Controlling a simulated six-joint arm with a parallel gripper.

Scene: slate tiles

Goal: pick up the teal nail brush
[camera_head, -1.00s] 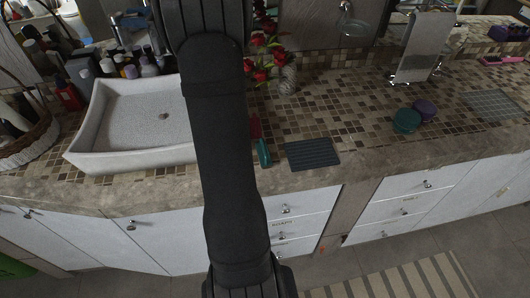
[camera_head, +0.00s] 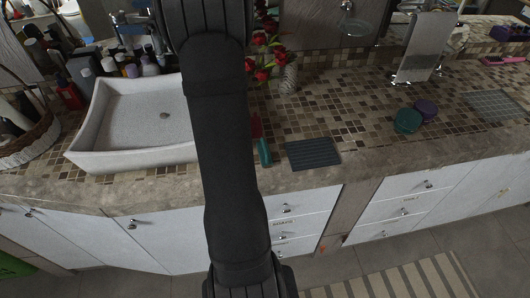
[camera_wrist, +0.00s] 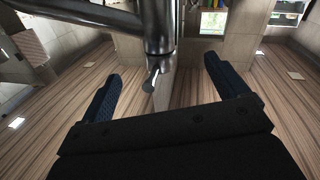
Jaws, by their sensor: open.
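A small teal object that looks like the nail brush (camera_head: 264,152) stands or lies near the front edge of the counter, just right of my arm in the head view. My arm may hide part of it. A red object (camera_head: 256,126) is right behind it. My gripper (camera_wrist: 163,70) is open in the wrist view, with its two dark blue fingers spread wide and no brush between them. The gripper is not visible in the head view. The brush is not visible in the wrist view.
A metal tap (camera_wrist: 160,30) looms close ahead of the fingers. A stone sink (camera_head: 130,120) is left of my arm. A dark ribbed mat (camera_head: 313,153) lies right of the brush. Teal (camera_head: 407,121) and purple (camera_head: 426,110) round items sit farther right, with bare tiles between.

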